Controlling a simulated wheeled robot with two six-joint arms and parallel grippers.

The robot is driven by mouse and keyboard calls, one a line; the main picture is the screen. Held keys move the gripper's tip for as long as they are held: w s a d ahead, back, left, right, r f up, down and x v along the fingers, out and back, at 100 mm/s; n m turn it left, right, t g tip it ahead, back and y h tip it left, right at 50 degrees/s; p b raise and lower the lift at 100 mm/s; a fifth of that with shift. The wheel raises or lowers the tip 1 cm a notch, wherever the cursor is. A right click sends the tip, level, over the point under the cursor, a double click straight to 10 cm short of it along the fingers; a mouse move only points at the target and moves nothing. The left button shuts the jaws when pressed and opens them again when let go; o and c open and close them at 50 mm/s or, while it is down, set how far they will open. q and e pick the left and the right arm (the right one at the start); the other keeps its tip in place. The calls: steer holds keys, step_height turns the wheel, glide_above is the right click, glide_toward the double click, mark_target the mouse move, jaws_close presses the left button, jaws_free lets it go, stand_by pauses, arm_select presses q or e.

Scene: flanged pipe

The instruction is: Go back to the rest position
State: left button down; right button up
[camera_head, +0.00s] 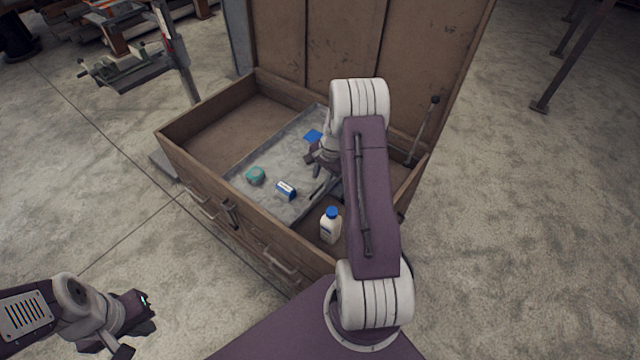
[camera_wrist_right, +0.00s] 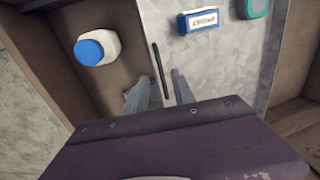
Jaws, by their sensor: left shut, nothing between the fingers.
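My right arm reaches over a wooden chest. Its gripper (camera_head: 318,172) hangs low over a grey metal sheet in the chest, partly hidden by my own arm in the head view. In the right wrist view its two fingers (camera_wrist_right: 165,88) stand apart with a gap between them. A thin dark rod (camera_wrist_right: 160,72) lies just beyond the fingertips, and I see no grip on it. My left gripper (camera_head: 138,314) is shut and empty, at the lower left, outside the chest and apart from it.
The chest (camera_head: 180,150) has raised walls and an upright lid (camera_head: 300,40). Inside are a white bottle with blue cap (camera_head: 330,228), a blue-and-white box (camera_head: 286,190), a teal item (camera_head: 256,175) and a blue item (camera_head: 312,136).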

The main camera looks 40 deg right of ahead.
steer(key=r, duration=0.3)
steer(key=shift+s+d, duration=0.1)
steer(key=shift+s, duration=0.2)
steer(key=a+r+n, duration=0.3)
steer(key=a+r, duration=0.2)
steer(key=a, duration=0.4)
steer(key=a+r+n, duration=0.3)
steer(key=a+r, duration=0.2)
steer(key=a, duration=0.3)
steer(key=s+a+f+n, duration=0.1)
steer(key=s+n, duration=0.3)
steer(key=s, duration=0.4)
steer(key=s+a+f+n+g, duration=0.1)
steer(key=s+a+n, duration=0.2)
steer(key=s, duration=0.6)
steer(key=shift+a+n, duration=0.2)
steer(key=shift+n, duration=0.6)
